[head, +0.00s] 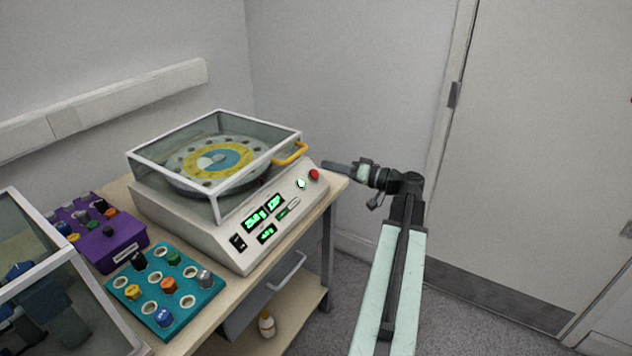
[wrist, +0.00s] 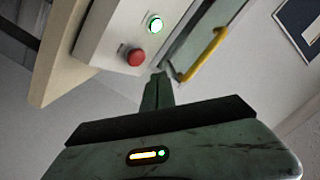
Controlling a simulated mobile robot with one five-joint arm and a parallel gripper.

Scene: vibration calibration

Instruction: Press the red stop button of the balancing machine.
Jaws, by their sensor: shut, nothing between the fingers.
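The balancing machine (head: 180,215) stands on a wooden table, with a clear lid over a yellow and grey disc. Its red stop button (head: 314,174) is at the right end of the sloped front panel, beside a lit green button (head: 300,184). In the wrist view the red button (wrist: 137,57) and the green button (wrist: 155,25) show just beyond my fingers. My gripper (head: 328,166) is shut and empty, a little to the right of the red button in the head view. In the wrist view its fingertips (wrist: 158,76) appear slightly right of and below the red button; contact cannot be seen.
A yellow lid handle (head: 290,154) is close to the buttons. A teal tray (head: 190,318) with several coloured knobs, a purple box (head: 105,240) and a clear-sided case (head: 75,300) are at left. A door (head: 550,150) is at right. The floor between is clear.

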